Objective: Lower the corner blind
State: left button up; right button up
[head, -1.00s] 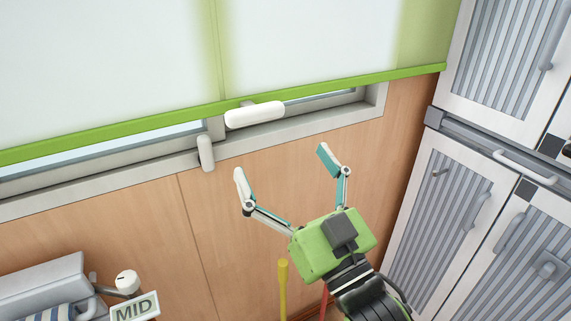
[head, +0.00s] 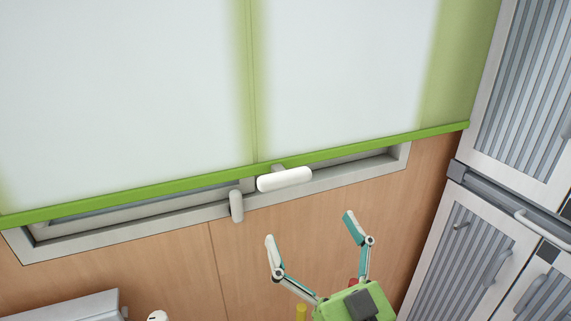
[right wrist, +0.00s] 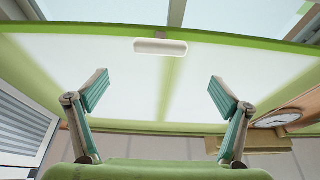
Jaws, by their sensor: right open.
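The blind (head: 130,90) is a pale translucent sheet with green edges and a green bottom bar (head: 100,195), covering most of the window. A white rounded handle (head: 284,180) hangs at the middle of the bar. A strip of the window shows below the bar. My right gripper (head: 310,228) is open and empty, below the handle in the head view and apart from it. In the right wrist view the handle (right wrist: 160,47) appears beyond and between the open fingers (right wrist: 160,90), not touching them.
The window frame (head: 335,180) has a grey latch (head: 236,206) beside the handle. Wood panelling (head: 170,260) lies below. Tall cabinets (head: 470,230) with striped doors stand close on the right. A clock (right wrist: 276,120) shows in the right wrist view.

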aim_at(288, 179)
jog(key=p+x, duration=0.4)
jog(key=x, duration=0.9)
pick_arm(q)
notch_tip(288, 179, up, 4)
jog(key=shift+r, duration=0.25)
